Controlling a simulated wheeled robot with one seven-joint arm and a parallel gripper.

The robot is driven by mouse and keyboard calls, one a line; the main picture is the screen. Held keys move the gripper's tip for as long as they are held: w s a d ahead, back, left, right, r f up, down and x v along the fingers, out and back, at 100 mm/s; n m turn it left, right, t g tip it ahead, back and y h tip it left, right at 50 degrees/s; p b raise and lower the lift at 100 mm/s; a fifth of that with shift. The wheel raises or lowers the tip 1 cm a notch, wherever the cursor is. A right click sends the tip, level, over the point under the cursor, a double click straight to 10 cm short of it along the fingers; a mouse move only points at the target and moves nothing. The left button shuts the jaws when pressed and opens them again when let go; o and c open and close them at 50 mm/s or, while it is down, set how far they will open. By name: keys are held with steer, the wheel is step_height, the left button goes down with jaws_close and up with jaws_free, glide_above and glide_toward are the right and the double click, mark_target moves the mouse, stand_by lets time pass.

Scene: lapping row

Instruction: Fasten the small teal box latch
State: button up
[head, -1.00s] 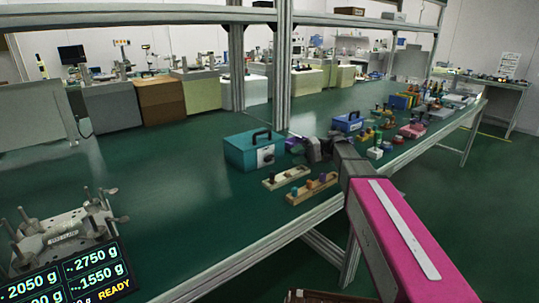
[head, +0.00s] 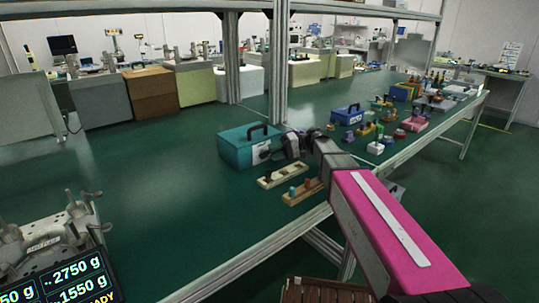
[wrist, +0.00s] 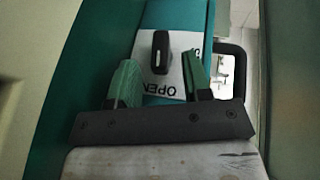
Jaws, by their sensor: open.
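The small teal box (head: 236,152) stands on the green bench with its dark handle up. The wrist view shows its teal front (wrist: 172,15) close up. A black latch knob (wrist: 160,52) sits on a white plate (wrist: 178,68), its long side nearly upright in that picture. The word OPEN is printed near the knob's lower end; other lettering at the plate's right edge is partly cut off. My gripper (wrist: 161,62) is open, its two green fingers apart on either side of the knob, with none seen touching it. In the head view my gripper (head: 285,149) is at the box's right side.
Two wooden boards with pegs, one nearer (head: 303,191) and one behind (head: 282,176), lie in front of the box. A blue box (head: 346,115) and several small coloured items stand further right. A metal fixture (head: 55,235) is at lower left. The bench left of the box is clear.

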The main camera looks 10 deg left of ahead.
steer(key=shift+x, duration=1.25)
steer(key=c, duration=0.8)
steer(key=o, duration=0.8)
steer(key=shift+d, duration=0.1)
steer(key=v, duration=1)
steer(key=shift+w+d, duration=0.2)
steer(key=shift+d, duration=0.1)
